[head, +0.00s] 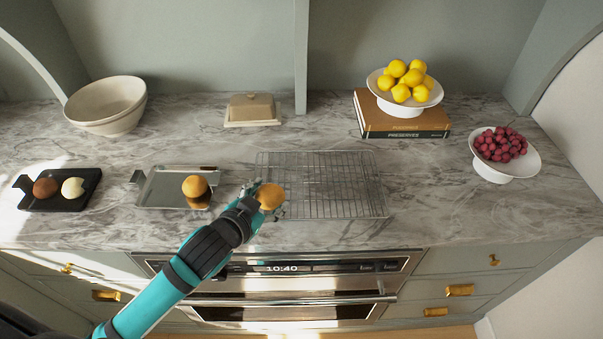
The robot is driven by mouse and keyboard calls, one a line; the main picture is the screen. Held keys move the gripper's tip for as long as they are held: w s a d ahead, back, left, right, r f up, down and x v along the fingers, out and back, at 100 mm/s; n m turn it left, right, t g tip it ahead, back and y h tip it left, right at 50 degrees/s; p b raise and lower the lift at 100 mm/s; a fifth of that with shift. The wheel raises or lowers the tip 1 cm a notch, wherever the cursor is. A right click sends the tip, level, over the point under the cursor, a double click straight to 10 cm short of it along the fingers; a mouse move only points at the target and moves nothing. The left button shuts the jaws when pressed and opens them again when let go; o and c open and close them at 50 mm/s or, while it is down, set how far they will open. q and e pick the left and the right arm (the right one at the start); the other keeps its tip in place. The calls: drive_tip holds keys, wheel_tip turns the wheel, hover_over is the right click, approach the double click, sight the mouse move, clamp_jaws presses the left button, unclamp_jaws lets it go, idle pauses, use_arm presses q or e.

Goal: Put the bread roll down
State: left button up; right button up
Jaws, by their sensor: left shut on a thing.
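A golden bread roll (270,196) is in my left gripper (262,196), which is shut on it. The gripper is over the left end of a wire cooling rack (330,185) on the marble counter; I cannot tell whether the roll touches the rack. Another golden roll (195,186) sits on a silver tray (160,188) to the left. A dark tray (90,178) at far left holds a brown roll (45,187) and a pale roll (73,187). My right gripper is not in view.
Cream bowls (107,105) and a butter dish (251,109) stand at the back. Books (385,122) carry a stand of lemons (402,82). A white stand (492,172) of red fruit is at right. Most of the rack is bare.

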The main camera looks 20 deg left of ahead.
use_arm(q)
drive_tip(key=p, duration=0.2)
hover_over(289, 187)
drive_tip(key=shift+s+f, duration=0.2)
drive_tip(key=shift+f, duration=0.15)
drive_tip(key=shift+w+f, duration=0.1)
drive_tip(key=shift+w, duration=0.15)
wheel_tip(289, 187, down, 3)
drive_tip(key=shift+r+p, duration=0.1)
drive_tip(key=shift+p, duration=0.5)
drive_tip(key=shift+f, duration=0.4)
drive_tip(key=shift+f, duration=0.15)
drive_tip(key=o, duration=0.6)
drive_tip(key=shift+c, duration=0.2)
drive_tip(key=shift+o, duration=0.3)
